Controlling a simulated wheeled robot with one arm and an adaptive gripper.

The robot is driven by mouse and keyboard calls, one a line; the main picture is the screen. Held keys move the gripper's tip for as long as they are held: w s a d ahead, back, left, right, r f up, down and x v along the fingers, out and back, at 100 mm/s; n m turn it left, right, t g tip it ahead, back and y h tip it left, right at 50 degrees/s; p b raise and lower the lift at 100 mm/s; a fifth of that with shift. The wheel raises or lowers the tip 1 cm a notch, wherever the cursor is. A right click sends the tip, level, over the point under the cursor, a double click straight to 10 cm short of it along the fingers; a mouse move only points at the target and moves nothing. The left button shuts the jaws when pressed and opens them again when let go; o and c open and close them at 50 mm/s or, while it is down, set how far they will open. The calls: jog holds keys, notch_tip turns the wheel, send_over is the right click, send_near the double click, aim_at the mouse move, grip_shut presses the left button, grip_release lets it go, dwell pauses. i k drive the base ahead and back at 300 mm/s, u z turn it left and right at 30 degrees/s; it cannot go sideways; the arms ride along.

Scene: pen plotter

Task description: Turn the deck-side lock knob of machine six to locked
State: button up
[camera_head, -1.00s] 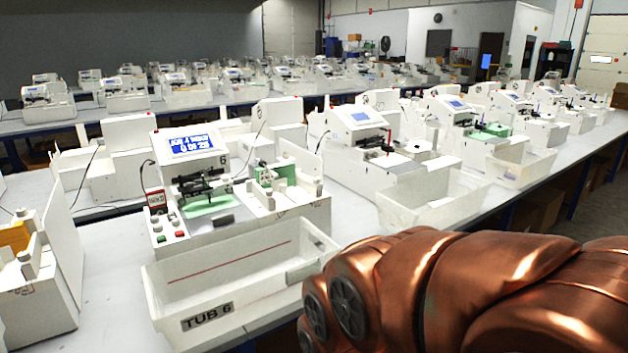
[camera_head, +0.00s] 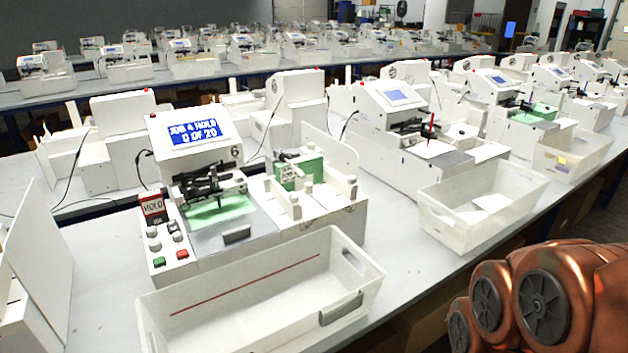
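Machine six (camera_head: 192,180) is the white plotter left of centre, with a 6 beside its screen. Its blue screen (camera_head: 193,134) reads "JOB 4 HOLD" and "0 OF 20". Small grey-white knobs (camera_head: 153,232) sit on its front left panel by a red HOLD tag (camera_head: 153,206), above a green and a red button. More pale knob-like posts (camera_head: 295,209) stand on the right deck beside a green block (camera_head: 299,172). I cannot tell which is the lock knob or how it is turned. My copper arm shows at lower right; my gripper is out of view.
A white tub (camera_head: 262,296) stands in front of machine six at the table (camera_head: 100,290) edge. Another tub (camera_head: 480,205) stands farther right by the neighbouring machine (camera_head: 393,130). A white machine part (camera_head: 35,255) is at far left. Bare table lies between it and machine six.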

aim_at(293, 198)
jog(key=u, duration=0.35)
jog(key=i, duration=0.85)
jog(key=u, duration=0.75)
